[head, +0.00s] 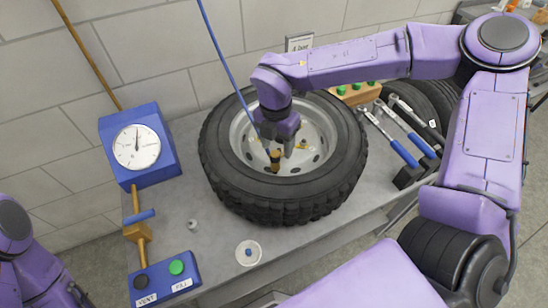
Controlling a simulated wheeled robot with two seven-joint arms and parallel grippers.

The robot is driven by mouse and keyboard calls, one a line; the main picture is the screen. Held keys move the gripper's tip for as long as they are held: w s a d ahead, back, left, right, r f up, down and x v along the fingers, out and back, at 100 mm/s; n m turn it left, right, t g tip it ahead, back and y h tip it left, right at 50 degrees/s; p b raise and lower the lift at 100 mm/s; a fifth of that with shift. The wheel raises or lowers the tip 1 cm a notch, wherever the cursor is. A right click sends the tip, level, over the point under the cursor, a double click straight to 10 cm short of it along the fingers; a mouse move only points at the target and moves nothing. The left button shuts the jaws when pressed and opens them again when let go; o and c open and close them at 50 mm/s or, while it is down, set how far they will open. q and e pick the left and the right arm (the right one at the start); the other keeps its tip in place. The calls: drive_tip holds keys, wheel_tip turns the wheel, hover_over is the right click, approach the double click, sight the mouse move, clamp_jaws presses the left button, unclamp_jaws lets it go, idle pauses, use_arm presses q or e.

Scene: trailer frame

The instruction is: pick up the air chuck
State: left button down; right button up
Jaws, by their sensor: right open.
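The blue hose (228,62) comes down from the top of the head view to the wheel. A small brass and dark piece (275,158), which looks like the air chuck, is at its lower end, inside the grey rim. My right gripper (277,147) points down over the rim, right at this piece, with its jaws open. I cannot tell whether the fingers touch it. The gripper hides part of the piece and the hose end. My left gripper is out of view; only part of my left arm shows at the lower left.
The tyre (225,185) lies flat on the grey bench (205,260). A blue gauge box (161,174) and a blue VENT/FILL button box (190,268) are left. A small cap (193,225) and a white disc (241,254) lie in front. Blue-handled wrenches (402,152) are right.

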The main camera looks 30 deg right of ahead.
sight(275, 153)
drive_tip(key=f, duration=0.4)
drive_tip(key=shift+a+f+p, duration=0.25)
drive_tip(key=shift+f+p, duration=0.05)
drive_tip(key=shift+p, duration=0.1)
clamp_jaws()
